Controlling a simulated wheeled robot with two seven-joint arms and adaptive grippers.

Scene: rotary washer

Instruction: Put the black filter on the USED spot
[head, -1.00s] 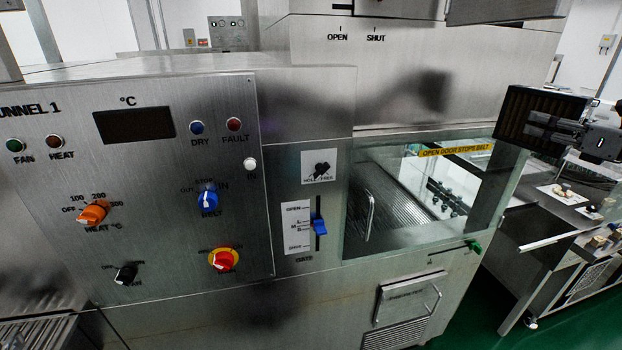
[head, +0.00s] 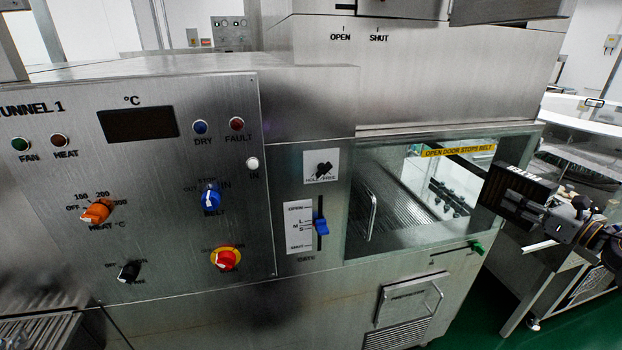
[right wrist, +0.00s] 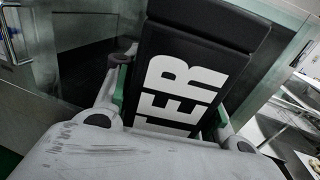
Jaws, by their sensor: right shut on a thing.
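The black filter (head: 515,193) is a dark, box-like panel at the right of the head view, in front of the right end of the tunnel's glass door. In the right wrist view the filter (right wrist: 190,75) fills the middle, with white letters "TER" showing on its black face. My right gripper (head: 549,219) is shut on the filter and holds it in the air, tilted. Its fingers show on both sides of the filter in the right wrist view (right wrist: 165,100). I cannot make out the USED spot. My left gripper is not in view.
The steel tunnel machine fills the left and middle, with its control panel (head: 130,190) and glass door (head: 400,200). The door has a handle (head: 368,215). A steel table (head: 545,258) stands at the right, partly hidden by my arm. Green floor shows below.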

